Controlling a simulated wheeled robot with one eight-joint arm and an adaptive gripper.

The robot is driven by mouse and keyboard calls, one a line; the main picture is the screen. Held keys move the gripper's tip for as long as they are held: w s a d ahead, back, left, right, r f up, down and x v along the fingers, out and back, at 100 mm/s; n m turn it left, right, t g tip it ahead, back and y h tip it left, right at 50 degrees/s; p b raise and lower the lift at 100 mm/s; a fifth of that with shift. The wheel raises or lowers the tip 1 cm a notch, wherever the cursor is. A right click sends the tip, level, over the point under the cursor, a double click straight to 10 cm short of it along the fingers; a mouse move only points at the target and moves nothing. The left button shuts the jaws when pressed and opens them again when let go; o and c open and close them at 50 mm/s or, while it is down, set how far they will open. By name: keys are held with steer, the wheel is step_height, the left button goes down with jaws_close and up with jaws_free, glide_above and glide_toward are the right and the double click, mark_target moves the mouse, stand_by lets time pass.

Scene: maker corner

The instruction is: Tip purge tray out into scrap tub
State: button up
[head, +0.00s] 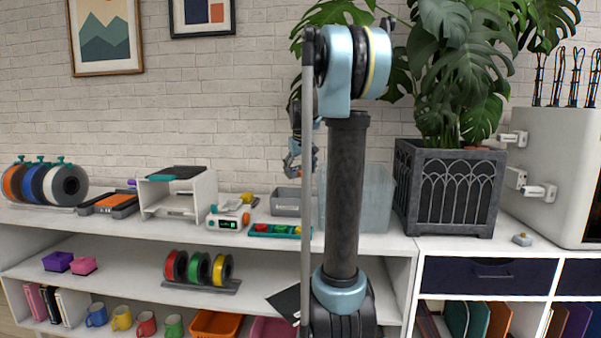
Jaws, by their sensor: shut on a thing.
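My gripper (292,168) hangs left of my arm's upright link, fingers down, above the back of the white counter. It is shut, but the grip itself is small and partly hidden by my arm. A grey open-topped tray (287,203), which looks like the purge tray, shows level just below the fingertips; its right end is hidden behind my arm. A large translucent bluish tub (376,205), probably the scrap tub, stands on the counter behind my arm, which hides its middle. I cannot see inside either one.
A green tray of coloured pieces (272,230) and a white device with a display (228,222) sit at the counter front. A white stand (205,190) is to the left. A dark planter (448,190) with a big plant stands close right of the tub.

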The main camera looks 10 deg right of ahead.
steer(key=h, duration=0.1)
steer(key=t+h, duration=0.1)
steer(key=h, duration=0.1)
steer(key=a+n+h, duration=0.1)
steer(key=h, duration=0.1)
steer(key=shift+s+f, duration=0.1)
steer(key=shift+f, duration=0.15)
steer(key=h, duration=0.1)
steer(key=a+n+t+h, duration=0.1)
steer(key=h, duration=0.1)
steer(key=t+h, duration=0.1)
steer(key=shift+s+a+f, duration=0.1)
steer(key=shift+a+f, duration=0.05)
steer(key=shift+f, duration=0.15)
steer(key=h, duration=0.1)
steer(key=a+n+t+h, duration=0.1)
steer(key=h, duration=0.1)
steer(key=n+t+h, duration=0.1)
steer(key=h, duration=0.1)
steer(key=shift+s+a+f, duration=0.2)
steer(key=shift+a+f, duration=0.05)
steer(key=shift+f, duration=0.1)
steer(key=shift+s+a+f+n+t+h, duration=0.15)
steer(key=shift+a+n+t+h, duration=0.3)
steer(key=shift+t+h, duration=0.3)
steer(key=shift+s+a+f+n+t+h, duration=0.1)
steer(key=shift+a+f+n+t+h, duration=0.1)
steer(key=shift+n+t+h, duration=0.45)
steer(key=shift+r, duration=0.1)
